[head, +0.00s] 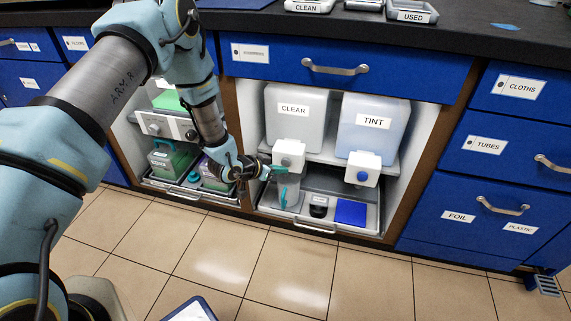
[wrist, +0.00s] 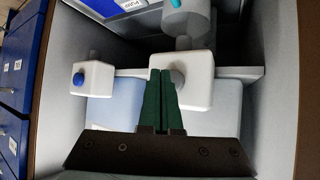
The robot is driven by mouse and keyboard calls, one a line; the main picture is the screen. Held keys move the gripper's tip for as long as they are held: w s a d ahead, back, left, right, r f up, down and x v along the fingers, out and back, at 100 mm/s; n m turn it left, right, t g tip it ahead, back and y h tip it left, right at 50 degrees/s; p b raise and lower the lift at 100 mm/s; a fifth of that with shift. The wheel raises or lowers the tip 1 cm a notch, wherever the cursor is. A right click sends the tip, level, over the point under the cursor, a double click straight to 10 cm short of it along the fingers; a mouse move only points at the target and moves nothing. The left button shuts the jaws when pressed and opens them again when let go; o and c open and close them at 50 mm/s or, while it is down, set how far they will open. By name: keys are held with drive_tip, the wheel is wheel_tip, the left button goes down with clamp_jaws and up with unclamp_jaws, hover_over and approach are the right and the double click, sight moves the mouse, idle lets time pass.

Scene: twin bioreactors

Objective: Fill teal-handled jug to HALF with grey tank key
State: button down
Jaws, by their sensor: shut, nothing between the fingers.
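The clear jug (head: 288,191) with a teal handle stands under the spout of the CLEAR tank (head: 294,118). Part of it shows at the top of the wrist view (wrist: 187,20). Its fill level cannot be made out. The round grey key (head: 287,161) is on the white block at the front of the CLEAR tank; it shows in the wrist view (wrist: 178,78) just beside my fingertips. My gripper (head: 277,170) is shut and empty, its green fingers (wrist: 162,74) together in front of the white block. Whether they touch the key cannot be told.
The TINT tank (head: 372,125) with its blue key (head: 362,176) stands to the right. A pulled-out tray (head: 300,222) below holds a small dark-topped container (head: 319,206) and a blue pad (head: 351,213). Cabinet walls flank the bay; the floor (head: 290,270) in front is clear.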

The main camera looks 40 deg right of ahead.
drive_tip(key=shift+s+a+p, duration=0.2)
drive_tip(key=shift+s+a, duration=0.25)
drive_tip(key=shift+a, duration=0.25)
drive_tip(key=shift+s+a+p, duration=0.25)
drive_tip(key=shift+s+a, duration=0.2)
drive_tip(key=shift+a, duration=0.25)
drive_tip(key=shift+s+a+p, duration=0.2)
drive_tip(key=shift+s+a, duration=0.25)
drive_tip(key=shift+a, duration=0.25)
